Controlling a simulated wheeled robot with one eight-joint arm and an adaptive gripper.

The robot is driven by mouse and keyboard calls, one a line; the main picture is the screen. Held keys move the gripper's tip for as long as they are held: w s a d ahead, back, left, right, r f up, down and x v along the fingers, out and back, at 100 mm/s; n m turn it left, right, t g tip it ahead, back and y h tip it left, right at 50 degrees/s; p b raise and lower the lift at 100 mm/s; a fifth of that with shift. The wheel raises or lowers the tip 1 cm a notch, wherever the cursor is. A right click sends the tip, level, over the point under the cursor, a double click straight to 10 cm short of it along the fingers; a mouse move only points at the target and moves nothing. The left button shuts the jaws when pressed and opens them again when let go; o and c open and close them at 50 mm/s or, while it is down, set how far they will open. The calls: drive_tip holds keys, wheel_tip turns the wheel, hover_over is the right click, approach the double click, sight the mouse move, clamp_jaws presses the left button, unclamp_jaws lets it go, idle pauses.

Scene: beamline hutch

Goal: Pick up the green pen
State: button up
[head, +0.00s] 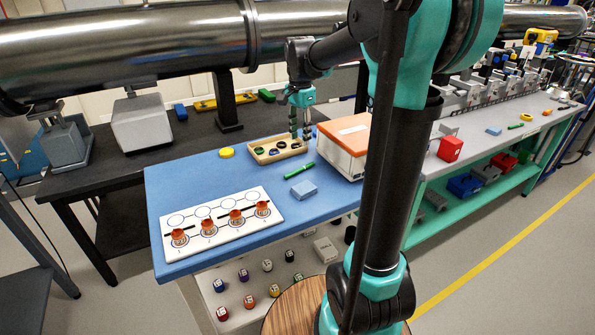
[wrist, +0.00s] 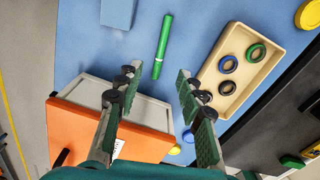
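The green pen (head: 300,171) lies flat on the blue mat between the tan tray and a small blue block. In the wrist view the pen (wrist: 163,45) lies beyond the fingertips, roughly between their two lines. My gripper (head: 300,133) hangs pointing down over the right end of the tray, behind the pen in the head view. In the wrist view my gripper (wrist: 158,82) has its fingers apart with nothing held between them. The pen is fully visible and not touched.
The tan tray (wrist: 199,82) holds several rings. An orange-topped box (head: 341,128) stands close right of my gripper. The blue block (head: 303,190), yellow disc (head: 226,153) and white board (head: 245,235) share the mat. Another green item (head: 515,126) lies on the right bench.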

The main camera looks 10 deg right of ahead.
hover_over(300, 168)
drive_tip(key=f, duration=0.6)
drive_tip(key=shift+s+f, duration=0.2)
drive_tip(key=shift+w+f, duration=0.15)
drive_tip(key=shift+f, duration=2.6)
clamp_jaws()
